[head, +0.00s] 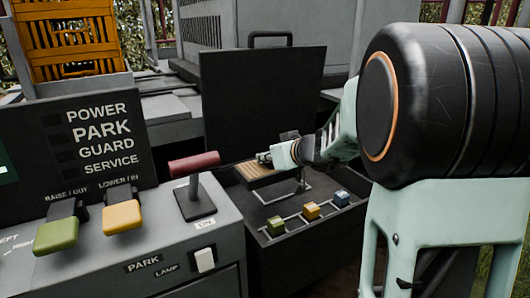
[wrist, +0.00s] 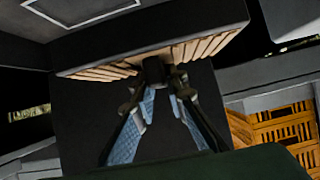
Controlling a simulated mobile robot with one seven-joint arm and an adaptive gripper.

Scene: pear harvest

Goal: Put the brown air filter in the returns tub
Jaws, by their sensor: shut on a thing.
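My gripper (head: 266,157) is shut on the brown air filter (head: 250,171), inside or just above an open dark housing (head: 262,222). In the wrist view, my gripper's fingertips (wrist: 163,72) meet at the middle of the filter's edge. There the filter (wrist: 205,47) shows tan pleats and a dark face. Whether the filter touches the housing I cannot tell. No container in view is clearly marked as the returns tub.
The housing's black lid (head: 262,100) stands upright behind the filter. Green, yellow and blue latches (head: 312,210) line the housing's front. A control panel with a red-handled lever (head: 194,165) is at left. An orange crate (head: 68,42) stands at the back left.

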